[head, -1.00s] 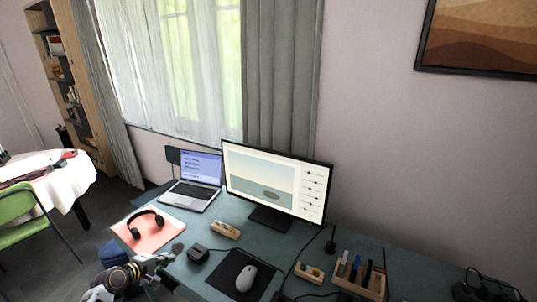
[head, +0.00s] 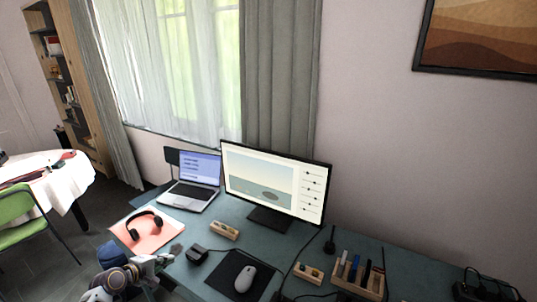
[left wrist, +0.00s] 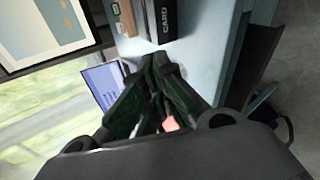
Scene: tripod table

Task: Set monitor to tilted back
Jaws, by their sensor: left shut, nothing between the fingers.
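The monitor (head: 273,182) stands on its dark base (head: 270,218) on the blue-green desk, its lit screen facing me and looking close to upright. It also shows at the upper left of the left wrist view (left wrist: 48,30). My left gripper (head: 177,250) is at the lower left in the head view, over the desk's near edge, left of the monitor and apart from it. In the left wrist view its dark fingers (left wrist: 157,62) are together with nothing between them. My right gripper is not in view.
A laptop (head: 192,185), headphones (head: 143,225) on a pink mat, a dark block (head: 197,254), a mouse (head: 245,279) on a black pad and a wooden pen holder (head: 358,275) stand around the monitor. A cable runs down at its right. A wall is behind.

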